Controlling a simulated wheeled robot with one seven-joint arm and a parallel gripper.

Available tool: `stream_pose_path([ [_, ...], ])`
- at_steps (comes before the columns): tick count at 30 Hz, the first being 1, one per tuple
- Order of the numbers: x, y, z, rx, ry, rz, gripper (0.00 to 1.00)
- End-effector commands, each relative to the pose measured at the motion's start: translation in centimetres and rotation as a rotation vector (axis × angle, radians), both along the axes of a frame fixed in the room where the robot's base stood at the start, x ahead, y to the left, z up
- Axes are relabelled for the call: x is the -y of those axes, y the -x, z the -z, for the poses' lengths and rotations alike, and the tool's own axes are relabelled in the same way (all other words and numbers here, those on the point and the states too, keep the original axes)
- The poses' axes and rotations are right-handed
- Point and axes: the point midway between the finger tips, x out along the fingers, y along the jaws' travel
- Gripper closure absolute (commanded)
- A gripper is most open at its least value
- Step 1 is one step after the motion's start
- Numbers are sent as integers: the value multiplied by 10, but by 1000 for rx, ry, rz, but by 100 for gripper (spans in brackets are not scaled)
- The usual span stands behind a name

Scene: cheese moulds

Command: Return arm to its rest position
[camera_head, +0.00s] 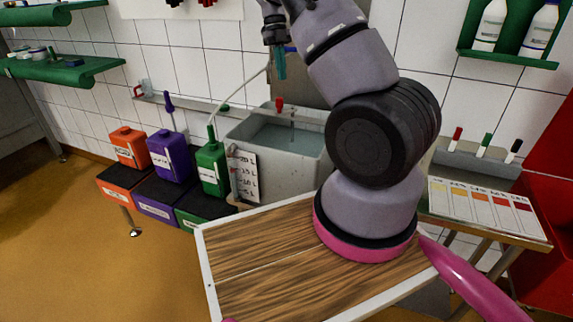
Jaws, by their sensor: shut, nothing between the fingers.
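My arm rises from a pink ring and bends up out of the top of the picture. My gripper (280,76) hangs at the top centre, pointing down, with dark upper parts and teal fingers. The fingers are together and hold nothing. They are in front of the tiled wall, above the grey water basin (250,135) in the picture, and touch nothing that I can see. Part of the arm above the gripper is cut off by the picture's top edge.
Orange (130,147), purple (170,155) and green canisters (211,167) stand left of the basin. A colour chart (484,209) and markers are at right. Green shelves hold bottles (490,25) upper right and small items (60,68) upper left. The yellow floor is open at left.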

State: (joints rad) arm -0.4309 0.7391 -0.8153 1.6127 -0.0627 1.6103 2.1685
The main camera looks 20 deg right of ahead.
Motion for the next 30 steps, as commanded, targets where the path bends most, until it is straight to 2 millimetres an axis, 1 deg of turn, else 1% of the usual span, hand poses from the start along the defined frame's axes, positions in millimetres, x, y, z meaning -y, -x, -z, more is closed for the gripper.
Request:
stream_pose_path([
  [5,0,0,0,0,0,0,100],
  [8,0,2,-3,7,-15,-18,100],
  [11,-2,9,-15,38,-75,-95,100],
  [13,-4,18,-29,80,-141,-193,100],
  [17,-12,42,-63,196,-277,-459,100],
  [21,-24,71,-99,338,-372,-782,100],
  [25,-37,102,-131,470,-404,-1098,100],
  [29,-50,137,-160,587,-374,-1428,100],
  [30,-54,148,-168,617,-353,-1532,100],
])
